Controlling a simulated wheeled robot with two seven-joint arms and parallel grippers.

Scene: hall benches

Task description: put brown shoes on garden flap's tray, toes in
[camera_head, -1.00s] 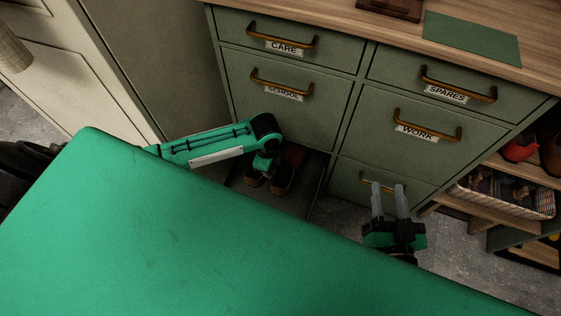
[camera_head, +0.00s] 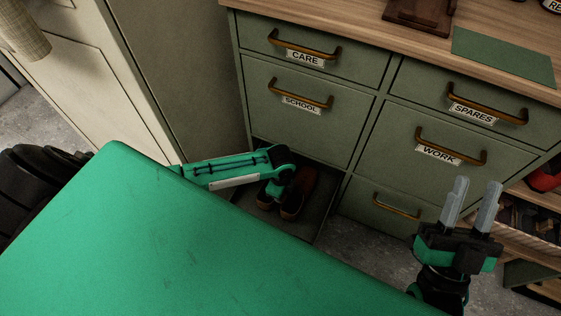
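A pair of brown shoes (camera_head: 293,206) sits on a dark tray (camera_head: 318,222) low in the opening under the SCHOOL front. My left arm comes in from the left and ends over the shoes. The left gripper's fingers are hidden behind its own wrist and the shoes, so I cannot tell whether they hold a shoe. My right gripper (camera_head: 473,206) is open and empty, fingers pointing up, in front of the lower right of the cabinet. I see no label for the garden flap.
The green cabinet has fronts labelled CARE (camera_head: 305,57), SCHOOL (camera_head: 301,103), SPARES (camera_head: 472,115) and WORK (camera_head: 438,154), with brass handles. A lower right front with a handle (camera_head: 396,207) is closed. A basket (camera_head: 519,223) stands on a shelf at right. My green body covers the lower left.

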